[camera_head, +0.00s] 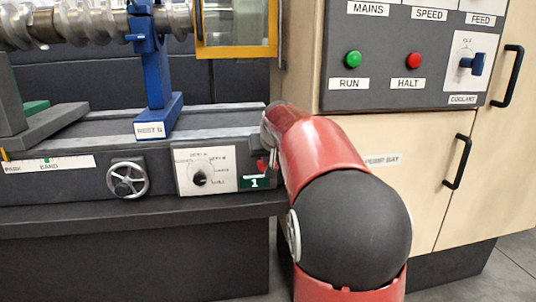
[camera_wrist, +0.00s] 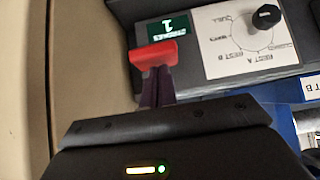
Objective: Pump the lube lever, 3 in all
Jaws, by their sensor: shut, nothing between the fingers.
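The lube lever has a red handle (camera_wrist: 153,54), seen in the wrist view right at the tips of my gripper (camera_wrist: 157,80). My gripper's dark fingers are shut with nothing between them. I cannot tell whether they touch the handle. In the head view a bit of the red lever (camera_head: 262,165) shows beside my red arm, which hides most of my gripper. A green stroke counter (camera_head: 255,182) below the lever reads 1; it also shows in the wrist view (camera_wrist: 168,27), upside down.
A white dial plate (camera_head: 207,170) with a black knob and a handwheel (camera_head: 127,179) sit left of the lever on the machine front. A blue rest (camera_head: 158,110) stands above. A control panel (camera_head: 410,60) and cabinet doors with black handles (camera_head: 458,161) are at right.

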